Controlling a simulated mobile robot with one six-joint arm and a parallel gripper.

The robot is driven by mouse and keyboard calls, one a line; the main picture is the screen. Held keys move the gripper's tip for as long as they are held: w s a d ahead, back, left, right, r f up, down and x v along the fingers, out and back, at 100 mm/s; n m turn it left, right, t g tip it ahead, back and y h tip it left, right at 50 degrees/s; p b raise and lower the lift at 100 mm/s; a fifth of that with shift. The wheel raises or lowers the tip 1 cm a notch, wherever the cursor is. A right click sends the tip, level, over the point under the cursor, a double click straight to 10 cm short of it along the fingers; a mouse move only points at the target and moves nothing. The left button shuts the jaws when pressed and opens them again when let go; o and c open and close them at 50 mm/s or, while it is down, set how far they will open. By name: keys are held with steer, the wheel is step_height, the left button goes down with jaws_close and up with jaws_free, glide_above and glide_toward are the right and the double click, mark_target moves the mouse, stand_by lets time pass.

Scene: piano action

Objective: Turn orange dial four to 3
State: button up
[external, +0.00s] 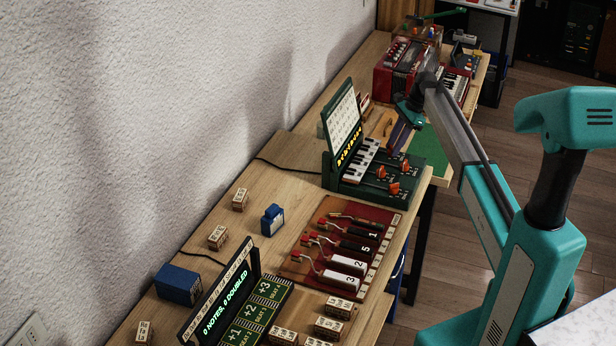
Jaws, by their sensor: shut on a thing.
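The green device (350,192) with a small keyboard (360,160) and an upright panel (343,120) stands on the wooden desk. Several orange dials sit on its right part, among them a near one (394,188), a left one (381,172) and a right one (405,167). Their numbers and pointer settings are too small to read. My gripper (391,151) reaches down at the far end of the dials, its dark fingers shut on an orange dial there. The fingers hide most of that dial, and I cannot read which number it bears.
A red board with numbered hammers (318,270) lies nearer on the desk. A red accordion (397,68) stands behind the gripper. The wall bounds the left.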

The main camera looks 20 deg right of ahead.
steer(key=o, duration=1.1)
steer(key=shift+r, duration=0.1)
steer(key=p+v, duration=0.8)
steer(key=v, duration=0.5)
steer(key=shift+s+r+p, duration=0.1)
steer(key=shift+r+p, duration=0.15)
steer(key=shift+p, duration=0.15)
stand_by(0.4)
